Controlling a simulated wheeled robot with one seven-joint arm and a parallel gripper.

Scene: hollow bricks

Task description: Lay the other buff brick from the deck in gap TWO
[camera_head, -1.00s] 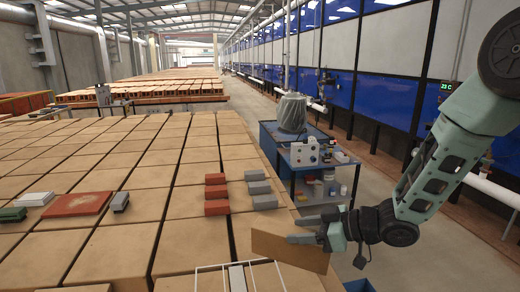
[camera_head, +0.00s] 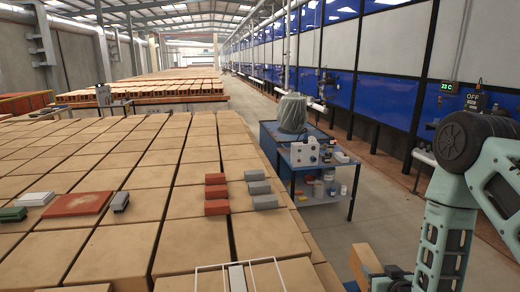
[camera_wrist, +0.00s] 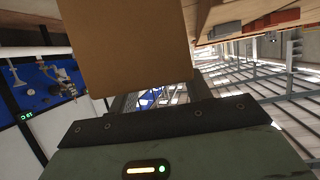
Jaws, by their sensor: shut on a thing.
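My gripper (camera_head: 377,274) is at the lower right in the head view, off the right edge of the deck of large buff blocks (camera_head: 190,250). It is shut on a buff brick (camera_head: 364,262), which is tilted and held in the air. The brick (camera_wrist: 125,45) also fills the upper middle of the wrist view and hides the fingertips. No gap marked TWO can be made out. A white wire frame (camera_head: 210,268) with a grey piece (camera_head: 237,278) inside it is cut off by the bottom edge of the head view.
A reddish slab (camera_head: 77,204), a white block (camera_head: 35,199) and a green block (camera_head: 12,214) lie at left. A blue cart (camera_head: 330,198) stands beyond the deck's right edge.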

